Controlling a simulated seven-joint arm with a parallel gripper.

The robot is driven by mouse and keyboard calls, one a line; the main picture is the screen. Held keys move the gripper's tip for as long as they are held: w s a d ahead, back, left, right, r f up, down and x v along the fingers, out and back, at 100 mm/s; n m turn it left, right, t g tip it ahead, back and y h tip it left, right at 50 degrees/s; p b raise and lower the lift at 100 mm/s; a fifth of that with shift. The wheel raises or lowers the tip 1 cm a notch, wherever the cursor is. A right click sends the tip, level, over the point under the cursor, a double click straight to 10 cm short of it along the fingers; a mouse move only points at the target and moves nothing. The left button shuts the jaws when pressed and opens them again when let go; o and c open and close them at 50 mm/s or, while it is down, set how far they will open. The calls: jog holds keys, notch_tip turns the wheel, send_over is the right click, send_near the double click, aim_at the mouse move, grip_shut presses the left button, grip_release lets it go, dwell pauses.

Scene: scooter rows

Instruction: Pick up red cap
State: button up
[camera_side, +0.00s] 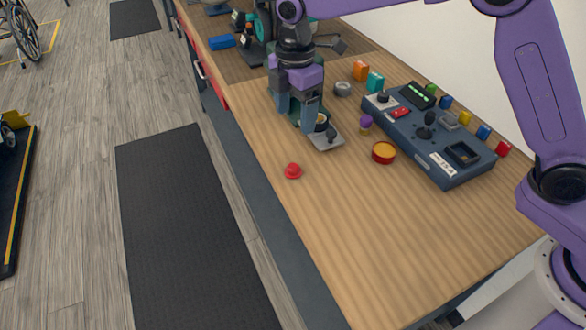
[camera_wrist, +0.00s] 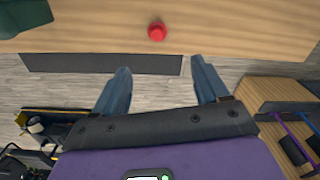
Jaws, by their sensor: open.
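The red cap (camera_side: 293,171) lies on the wooden bench top, near its left edge in the side view. It is a small round red piece with a raised middle. In the wrist view the red cap (camera_wrist: 157,31) is near the top centre, beyond my fingertips and between their lines. My gripper (camera_side: 304,118) is above the bench, behind the cap in the side view and apart from it. In the wrist view my gripper (camera_wrist: 160,66) has its two fingers spread wide with nothing between them.
A grey plate with a dark knob (camera_side: 327,138) stands close to my gripper. A blue control box (camera_side: 430,135), an orange-topped round container (camera_side: 383,152), a purple knob (camera_side: 366,123) and a grey ring (camera_side: 342,89) are to the right. The bench (camera_side: 350,235) is clear in front of the cap.

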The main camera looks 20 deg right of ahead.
send_over(294, 165)
jog(key=f, duration=0.9)
jog(key=shift+s+f, duration=0.3)
jog(key=shift+f, duration=0.05)
jog(key=shift+w+f, duration=0.15)
jog(key=shift+f, duration=1.2)
jog(key=shift+w+f, duration=0.15)
jog(key=shift+f, duration=1.2)
jog(key=c, duration=1.1)
